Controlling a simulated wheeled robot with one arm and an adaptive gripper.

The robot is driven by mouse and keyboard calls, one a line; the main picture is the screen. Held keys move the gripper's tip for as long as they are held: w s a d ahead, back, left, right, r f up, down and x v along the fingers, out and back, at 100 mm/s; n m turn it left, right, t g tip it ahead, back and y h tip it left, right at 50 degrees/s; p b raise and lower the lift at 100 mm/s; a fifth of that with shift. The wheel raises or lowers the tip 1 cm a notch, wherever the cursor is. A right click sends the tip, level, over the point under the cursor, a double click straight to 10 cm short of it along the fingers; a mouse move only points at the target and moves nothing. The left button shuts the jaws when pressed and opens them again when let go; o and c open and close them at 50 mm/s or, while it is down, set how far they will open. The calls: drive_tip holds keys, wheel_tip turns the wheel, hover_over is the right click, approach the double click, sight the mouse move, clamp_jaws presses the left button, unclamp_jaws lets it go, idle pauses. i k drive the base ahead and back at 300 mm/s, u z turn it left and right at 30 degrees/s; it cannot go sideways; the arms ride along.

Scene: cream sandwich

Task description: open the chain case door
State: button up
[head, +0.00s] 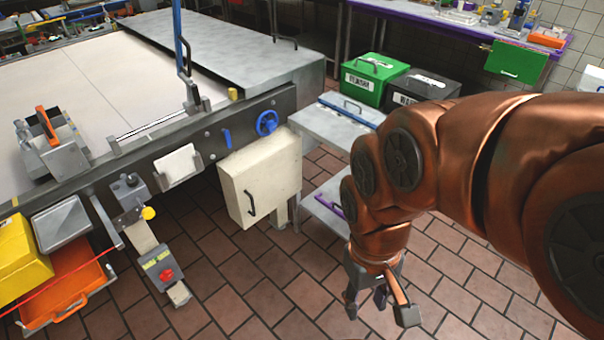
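A cream-coloured case (268,165) hangs on the side of the large machine, below its blue handwheel. Its front door (240,200) looks shut and carries a black bar handle (250,204). I take this to be the chain case. My gripper (378,308) hangs from my copper-coloured arm to the right of and below the case in the picture, over the tiled floor. Its fingers are spread apart with nothing between them. It is well clear of the handle.
A grey metal cart (338,127) with a lower shelf stands between the case and my arm. Green (372,78) and black (418,92) boxes sit behind it. A control box (162,268) is left of the case. The tiled floor (270,285) before the door is clear.

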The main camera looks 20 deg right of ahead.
sight(262, 187)
drive_tip(key=u, duration=0.45)
drive_tip(key=k, duration=1.15)
drive_tip(key=z, duration=0.15)
drive_tip(key=i, duration=1.55)
drive_tip(key=u, duration=0.8)
